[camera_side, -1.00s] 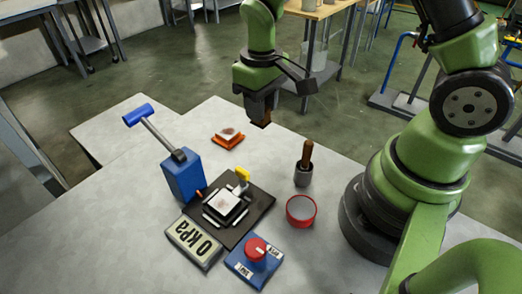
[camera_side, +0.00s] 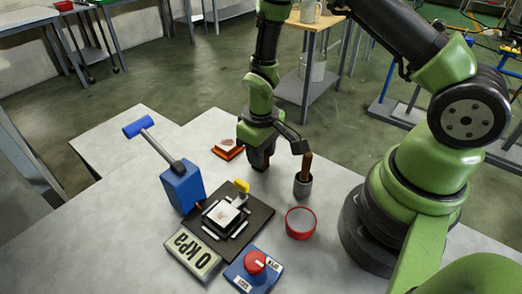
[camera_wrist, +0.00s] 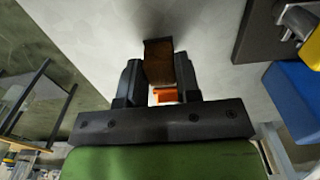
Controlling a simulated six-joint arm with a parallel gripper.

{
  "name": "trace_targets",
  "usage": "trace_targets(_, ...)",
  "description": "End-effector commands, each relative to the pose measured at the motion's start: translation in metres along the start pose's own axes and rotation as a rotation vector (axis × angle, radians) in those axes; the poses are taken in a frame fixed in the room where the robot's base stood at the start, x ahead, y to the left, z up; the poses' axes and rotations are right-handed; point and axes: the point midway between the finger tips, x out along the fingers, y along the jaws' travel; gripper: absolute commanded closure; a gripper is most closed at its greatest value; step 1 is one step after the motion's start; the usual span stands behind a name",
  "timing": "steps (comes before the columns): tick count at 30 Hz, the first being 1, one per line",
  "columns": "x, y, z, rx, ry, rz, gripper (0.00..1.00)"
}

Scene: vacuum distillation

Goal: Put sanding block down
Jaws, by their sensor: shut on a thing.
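The sanding block (camera_wrist: 160,62) is a brown block between the two dark fingers of my gripper (camera_wrist: 158,85) in the wrist view. My gripper (camera_side: 259,158) is shut on it and points down at the pale table. In the side view the block is mostly hidden by the fingers. It is low over the table, with a soft shadow at its end; I cannot tell whether it touches. An orange tray (camera_side: 224,153) with a white, brown-stained piece lies just left of and behind my gripper. Its orange edge (camera_wrist: 165,96) shows between the fingers.
A blue box with a hammer-like handle (camera_side: 183,188), a black plate (camera_side: 257,220) with a white-topped unit, a 0 kPa display (camera_side: 193,251), a blue control box with red knob (camera_side: 254,268), a red-rimmed dish (camera_side: 300,222) and a brown-handled cup (camera_side: 303,184) surround clear table.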

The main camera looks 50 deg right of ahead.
Motion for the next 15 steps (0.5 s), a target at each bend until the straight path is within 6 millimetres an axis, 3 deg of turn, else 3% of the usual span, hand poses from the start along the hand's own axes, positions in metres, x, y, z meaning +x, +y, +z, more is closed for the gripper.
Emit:
trace_targets(1,0.0018,0.0000,0.0001,0.000,-0.001,0.000,0.95)
trace_targets(2,0.0017,0.0000,0.0001,0.000,-0.001,0.000,0.65)
trace_targets(5,0.0015,0.0000,0.0000,0.000,0.000,0.000,0.44)
trace_targets(15,-0.0024,0.0000,-0.0003,0.000,0.001,0.000,0.44)
